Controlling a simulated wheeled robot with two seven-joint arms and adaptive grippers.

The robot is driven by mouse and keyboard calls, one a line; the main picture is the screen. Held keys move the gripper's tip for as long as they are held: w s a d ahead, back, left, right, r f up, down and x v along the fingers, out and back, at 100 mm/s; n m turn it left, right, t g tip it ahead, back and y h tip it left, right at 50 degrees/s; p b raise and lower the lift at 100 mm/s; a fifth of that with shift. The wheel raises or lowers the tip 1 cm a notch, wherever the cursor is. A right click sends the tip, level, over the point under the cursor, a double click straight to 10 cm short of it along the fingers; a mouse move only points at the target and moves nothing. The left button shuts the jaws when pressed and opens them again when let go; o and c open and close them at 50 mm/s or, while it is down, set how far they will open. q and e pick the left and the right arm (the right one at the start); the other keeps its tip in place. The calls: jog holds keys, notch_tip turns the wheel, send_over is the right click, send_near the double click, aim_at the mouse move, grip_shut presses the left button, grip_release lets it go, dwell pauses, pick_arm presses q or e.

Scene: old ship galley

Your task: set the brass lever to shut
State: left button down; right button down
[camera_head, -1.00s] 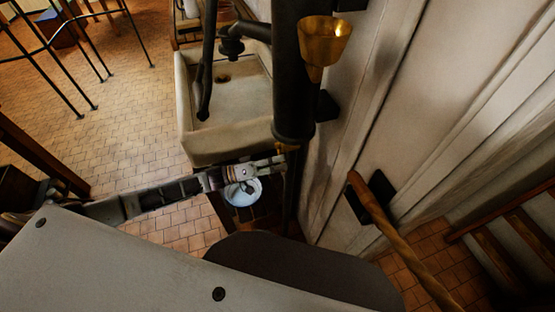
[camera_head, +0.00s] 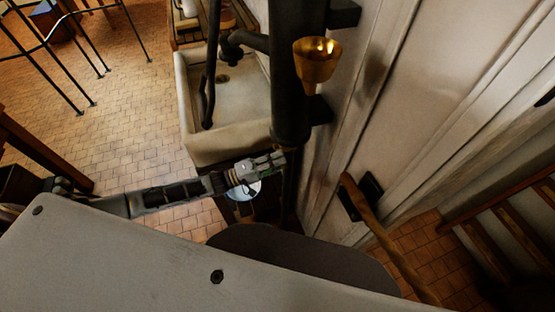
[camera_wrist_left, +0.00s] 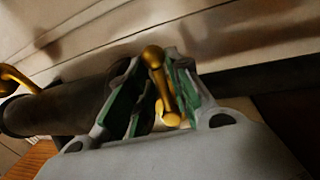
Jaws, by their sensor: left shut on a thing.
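The brass lever (camera_wrist_left: 158,75) shows in the left wrist view as a short brass bar with a round knob at its upper end. It lies between the green-padded fingers of my left gripper (camera_wrist_left: 152,95), which is shut on it. In the head view my left gripper (camera_head: 277,160) reaches from the left to the foot of a thick dark pipe (camera_head: 292,95). The lever is largely hidden by the gripper there, and its shut mark cannot be made out. My right gripper is not in view.
A brass funnel (camera_head: 316,62) sits on the pipe above the gripper. A stone sink (camera_head: 225,148) stands behind it. A wooden rail (camera_head: 385,235) and panelled wall are at right.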

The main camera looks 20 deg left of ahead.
pick_arm(q)
jog(key=shift+r+n, duration=0.15)
jog(key=shift+n, duration=0.25)
jog(key=c, duration=1.5)
grip_release()
jog(key=shift+v, duration=6.05)
